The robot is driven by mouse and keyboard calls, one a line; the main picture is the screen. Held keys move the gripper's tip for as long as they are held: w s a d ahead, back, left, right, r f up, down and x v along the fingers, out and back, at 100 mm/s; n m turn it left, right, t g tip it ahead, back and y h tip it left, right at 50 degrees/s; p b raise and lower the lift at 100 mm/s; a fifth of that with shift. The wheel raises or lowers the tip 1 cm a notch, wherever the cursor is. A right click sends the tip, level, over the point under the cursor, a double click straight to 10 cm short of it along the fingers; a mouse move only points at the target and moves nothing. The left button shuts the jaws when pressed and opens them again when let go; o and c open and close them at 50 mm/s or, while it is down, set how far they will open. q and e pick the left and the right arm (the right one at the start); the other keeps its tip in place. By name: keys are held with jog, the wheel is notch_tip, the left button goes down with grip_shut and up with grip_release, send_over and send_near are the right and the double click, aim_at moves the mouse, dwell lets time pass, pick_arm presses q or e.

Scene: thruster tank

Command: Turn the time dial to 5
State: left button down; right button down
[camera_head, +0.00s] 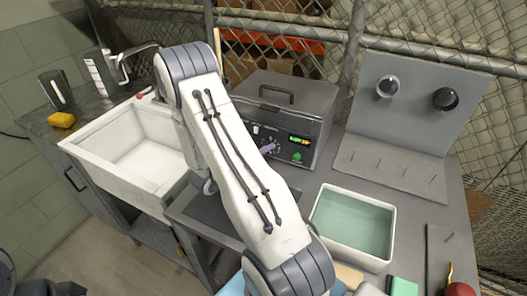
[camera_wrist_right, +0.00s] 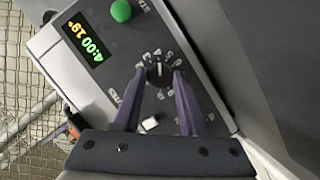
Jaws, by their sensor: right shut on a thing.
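The grey tank machine (camera_head: 290,100) stands on the counter against the fence. In the right wrist view its front panel shows a small dark time dial (camera_wrist_right: 159,74) with a white pointer line and a ring of numbers. The pointer points up in that view; the number at it is too small to read surely. The display (camera_wrist_right: 82,42) reads 4:00 in green and 19° in yellow. My right gripper (camera_wrist_right: 159,72) has its two purple fingers shut on the dial, one on each side. It also shows at the panel in the head view (camera_head: 268,147). My left gripper is not in view.
The panel also has a green button (camera_wrist_right: 121,11) and a white switch (camera_wrist_right: 150,124). A white tub of greenish liquid (camera_head: 352,222) stands right of my right arm. A white sink (camera_head: 90,150) is at the left. A grey board with two knobs (camera_head: 415,100) stands at the back right.

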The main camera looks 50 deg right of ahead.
jog(key=shift+s+m+t+y, duration=0.1)
jog(key=shift+m+t+y, duration=0.25)
jog(key=shift+m, duration=0.55)
jog(key=shift+m+t+y+b, duration=0.4)
jog(key=shift+m+t, duration=0.35)
jog(key=shift+m, duration=0.35)
jog(key=shift+s+r, duration=0.1)
jog(key=shift+c, duration=2.3)
grip_release()
jog(key=shift+a, duration=0.1)
jog(key=v, duration=1)
